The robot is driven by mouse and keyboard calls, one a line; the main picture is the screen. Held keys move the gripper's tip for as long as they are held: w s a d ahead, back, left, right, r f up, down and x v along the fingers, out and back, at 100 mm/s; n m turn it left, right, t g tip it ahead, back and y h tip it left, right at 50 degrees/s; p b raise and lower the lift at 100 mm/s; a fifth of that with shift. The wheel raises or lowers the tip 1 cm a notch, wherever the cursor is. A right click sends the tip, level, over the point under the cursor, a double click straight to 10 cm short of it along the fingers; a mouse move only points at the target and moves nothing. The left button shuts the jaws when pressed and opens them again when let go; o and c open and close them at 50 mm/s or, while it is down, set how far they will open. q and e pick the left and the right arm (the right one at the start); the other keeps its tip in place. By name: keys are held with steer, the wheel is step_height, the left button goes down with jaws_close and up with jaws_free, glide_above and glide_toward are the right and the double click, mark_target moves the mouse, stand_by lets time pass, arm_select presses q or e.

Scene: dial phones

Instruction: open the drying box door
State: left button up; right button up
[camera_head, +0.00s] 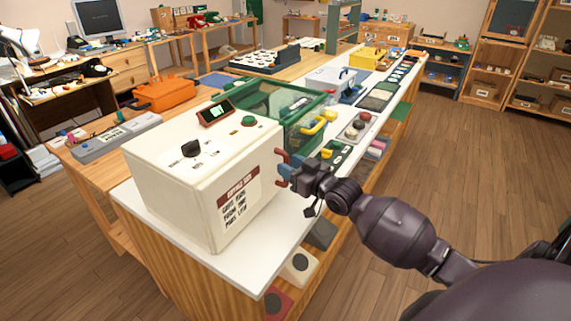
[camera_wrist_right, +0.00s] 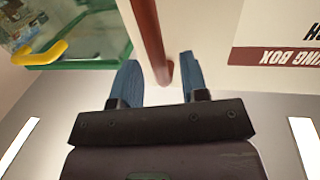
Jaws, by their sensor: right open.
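The drying box (camera_head: 185,175) is a cream box with a dial and a green button on top, at the near end of the white counter. Its labelled front (camera_wrist_right: 275,25) faces my right arm, and the door looks closed. A red bar handle (camera_wrist_right: 150,35) stands on that face; it also shows in the head view (camera_head: 281,154). My right gripper (camera_wrist_right: 159,78) is open, with one blue finger on each side of the handle's end. In the head view the gripper (camera_head: 284,171) is at the handle, partly hiding it. My left gripper is out of view.
A green transparent case (camera_head: 275,105) with yellow handles (camera_head: 318,123) stands directly behind the box. Devices and small trays line the white counter (camera_head: 125,195) beyond it. The wooden floor (camera_head: 475,175) on the right is clear.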

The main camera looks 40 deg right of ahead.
steer(key=shift+w+a, duration=0.15)
steer(key=shift+w, duration=0.75)
steer(key=shift+c, duration=0.5)
jaws_close()
